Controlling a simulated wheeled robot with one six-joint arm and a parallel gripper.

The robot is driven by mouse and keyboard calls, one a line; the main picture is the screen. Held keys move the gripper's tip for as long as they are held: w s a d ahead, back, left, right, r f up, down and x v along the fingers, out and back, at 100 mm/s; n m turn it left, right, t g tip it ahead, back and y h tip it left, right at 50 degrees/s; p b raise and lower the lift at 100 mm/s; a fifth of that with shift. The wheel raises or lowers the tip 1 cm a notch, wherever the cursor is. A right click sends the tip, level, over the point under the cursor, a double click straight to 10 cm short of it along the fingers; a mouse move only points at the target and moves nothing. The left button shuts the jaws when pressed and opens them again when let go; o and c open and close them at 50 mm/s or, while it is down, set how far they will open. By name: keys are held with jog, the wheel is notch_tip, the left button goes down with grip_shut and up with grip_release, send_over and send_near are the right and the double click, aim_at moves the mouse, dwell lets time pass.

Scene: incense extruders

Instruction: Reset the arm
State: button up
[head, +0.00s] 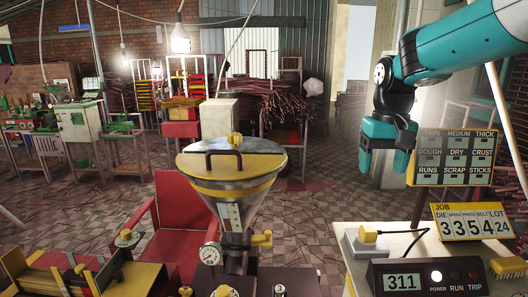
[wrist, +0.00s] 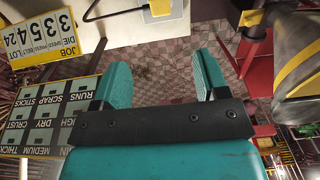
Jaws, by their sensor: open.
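My gripper (head: 384,162) hangs at the upper right of the head view, pointing down on my teal arm. It is in free air near the sign board and holds nothing. In the wrist view the two teal fingers of my gripper (wrist: 161,74) stand wide apart, with only the tiled floor showing between them. Nothing touches the fingers.
A steel hopper (head: 232,180) with a yellow band stands at centre, before a red chair (head: 183,222). A sign board (head: 455,157) is close right of my gripper. A white table (head: 350,268) carries a job card (head: 470,222) and a 311 display (head: 425,279).

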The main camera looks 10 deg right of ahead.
jog(key=s+a+f+n+y, duration=0.2)
jog(key=s+a+n, duration=0.3)
jog(key=s+a, duration=0.6)
jog(key=s+a+f+n+y+b, duration=0.1)
jog(key=s+a+n, duration=0.4)
jog(key=s+a, duration=0.6)
notch_tip(320, 180, down, 3)
jog(key=shift+r+y, duration=0.15)
jog(key=shift+y, duration=0.45)
